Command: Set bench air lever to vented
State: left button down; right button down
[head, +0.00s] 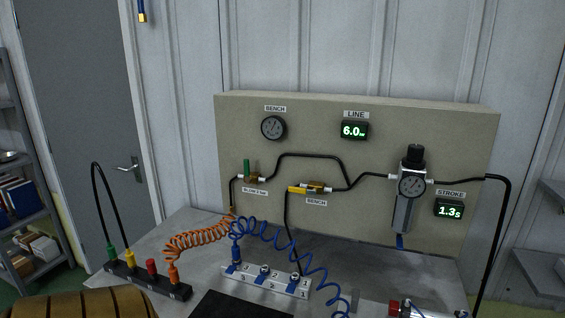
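The bench air valve (315,187) is a small brass body in the black air line on the beige panel, just above a BENCH label (316,202). Its yellow lever (297,189) lies roughly level and points left, about in line with the valve. No vented marking can be read. The round BENCH gauge (273,127) is at the panel's upper left; its needle is too small to read. Neither of my grippers is in view.
A second valve with an upright green lever (246,168) sits left of the bench valve. A regulator (410,187) is at right. Displays read LINE 6.0 (354,130) and STROKE 1.3s (449,210). Coiled orange (197,241) and blue (268,232) hoses stand in front.

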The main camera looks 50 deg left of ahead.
aim_at(292, 189)
jog(key=u, duration=1.35)
